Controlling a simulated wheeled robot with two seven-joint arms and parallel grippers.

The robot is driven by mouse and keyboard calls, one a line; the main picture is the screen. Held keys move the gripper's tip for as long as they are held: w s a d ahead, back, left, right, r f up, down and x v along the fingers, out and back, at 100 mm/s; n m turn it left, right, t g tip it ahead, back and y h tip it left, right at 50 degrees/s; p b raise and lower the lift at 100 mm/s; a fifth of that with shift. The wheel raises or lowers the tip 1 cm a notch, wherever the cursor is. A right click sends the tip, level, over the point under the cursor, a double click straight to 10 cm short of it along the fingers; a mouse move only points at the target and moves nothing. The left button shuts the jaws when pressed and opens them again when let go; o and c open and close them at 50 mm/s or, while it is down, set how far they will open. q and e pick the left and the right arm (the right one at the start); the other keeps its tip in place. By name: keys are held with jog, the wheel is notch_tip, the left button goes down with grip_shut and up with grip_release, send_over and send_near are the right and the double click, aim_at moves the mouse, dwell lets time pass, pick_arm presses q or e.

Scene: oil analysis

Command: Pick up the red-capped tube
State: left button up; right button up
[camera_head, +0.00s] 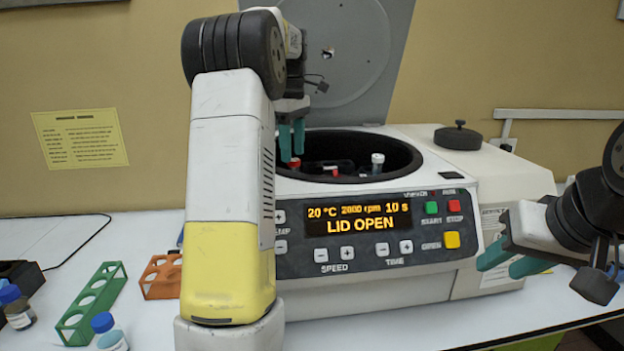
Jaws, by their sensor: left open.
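The centrifuge (310,262) stands in the middle with its lid (350,50) raised and its display reading LID OPEN. Inside its round bowl, a red cap (294,162) shows just below the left fingertips. Another red spot (335,170) lies deeper, too small to identify. A white-capped tube (377,159) stands at the bowl's right side. My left gripper (292,140) points down over the left of the bowl, open, its teal fingers just above the red cap. I cannot tell whether they touch it. My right gripper (512,262) is open and empty, right of the control panel.
A green rack (92,303) and an orange rack (160,277) stand at the left on the white table. Blue-capped bottles (16,307) (110,333) stand near them at the front left. My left arm hides the centrifuge's left side.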

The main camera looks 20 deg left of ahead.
aim_at(293, 159)
pick_arm(q)
notch_tip(293, 159, down, 5)
jog(key=shift+r, duration=0.1)
grip_shut()
dwell(0.3)
